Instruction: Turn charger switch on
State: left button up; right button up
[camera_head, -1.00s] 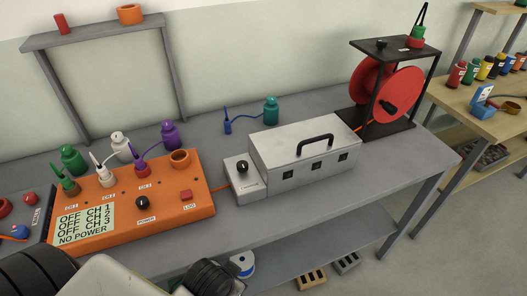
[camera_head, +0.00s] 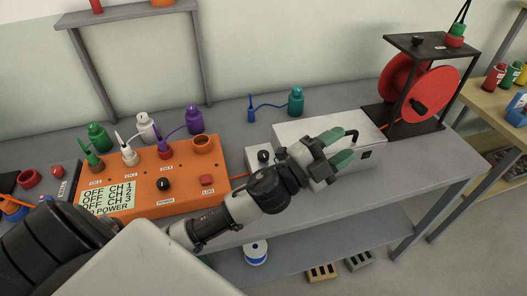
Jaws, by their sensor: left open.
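My left gripper (camera_head: 345,143) is open, with green fingertips, and appears in front of and over the charger's front, right of the knob. It hides much of the charger's front face. I cannot tell whether it touches the box. My right gripper is not in view.
An orange control unit (camera_head: 140,178) with a screen and a knob stands to the left, joined to the charger by an orange cable. A red reel (camera_head: 432,88) in a black frame stands to the right. Coloured bottles (camera_head: 296,101) stand behind. A lower shelf (camera_head: 300,250) holds small items.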

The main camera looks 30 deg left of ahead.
pick_arm(q)
jog(key=d+m+g+h, duration=0.5)
jog(key=m+g+h, duration=0.25)
jog(key=m, duration=0.35)
jog(key=m+g+y, duration=0.6)
jog(key=g+y, duration=0.6)
jog(key=y, duration=0.7)
send_near(263, 154)
jog(key=shift+t+h, duration=0.25)
jog(key=f+p, duration=0.1)
jog(key=f, duration=0.8)
jog(key=shift+s+a+f+p, duration=0.15)
jog(key=shift+a+f+p, duration=0.1)
jog(key=shift+p, duration=0.1)
jog(key=shift+c, duration=0.4)
jog(key=c, duration=0.6)
